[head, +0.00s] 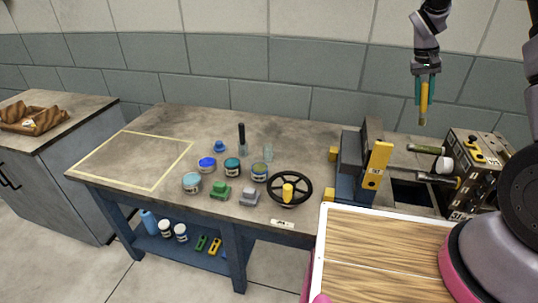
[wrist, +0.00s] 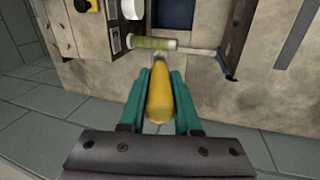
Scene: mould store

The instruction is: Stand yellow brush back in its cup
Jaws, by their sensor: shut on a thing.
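My gripper (head: 425,90), with teal fingers, is raised above the right part of the bench in the head view. It is shut on the yellow brush (head: 424,105), which hangs below the fingers. In the wrist view the yellow brush (wrist: 159,95) lies between the two teal fingers (wrist: 160,100). A clear, empty-looking cup (head: 268,153) stands on the bench, well to the left of my gripper. Next to it a dark upright handle (head: 241,135) stands in another small clear cup. I cannot tell from the picture which cup belongs to the yellow brush.
Paint jars (head: 232,166), small green (head: 220,192) and grey blocks and a black handwheel (head: 289,188) crowd the bench near the cups. A yellow-outlined area (head: 128,160) at left is bare.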

